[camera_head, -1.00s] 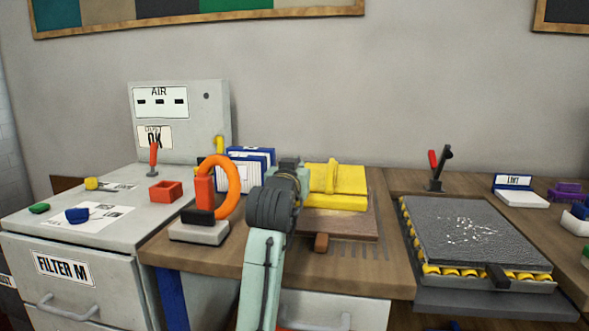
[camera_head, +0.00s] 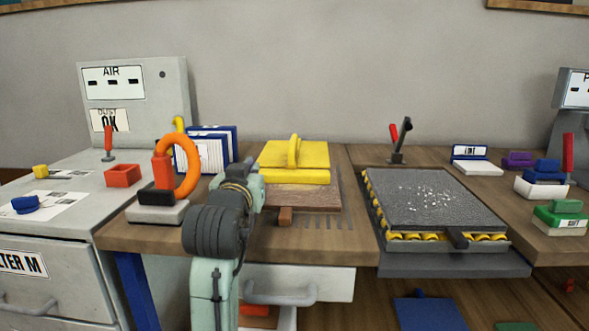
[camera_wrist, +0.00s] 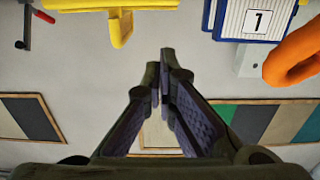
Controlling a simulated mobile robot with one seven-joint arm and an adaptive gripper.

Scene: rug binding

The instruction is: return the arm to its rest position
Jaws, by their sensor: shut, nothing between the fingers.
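My arm (camera_head: 217,240), pale green with a dark ribbed joint, rises in front of the wooden bench in the head view. Its upper end stands between the orange ring tool and the yellow block. My gripper's fingers cannot be made out in the head view. In the wrist view my gripper (camera_wrist: 167,75) is shut and empty, its dark fingers with purple-grey pads in the middle of the picture. That view is upside down and shows the wall behind the fingers, with no object touching them.
An orange ring tool (camera_head: 188,165) stands left of the arm. Just right is the yellow block (camera_head: 290,176) on a wooden board. Blue-edged cards (camera_head: 205,155) stand behind. A dark mat on a roller tray (camera_head: 430,203) lies further right. A drawer (camera_head: 300,283) is below the bench.

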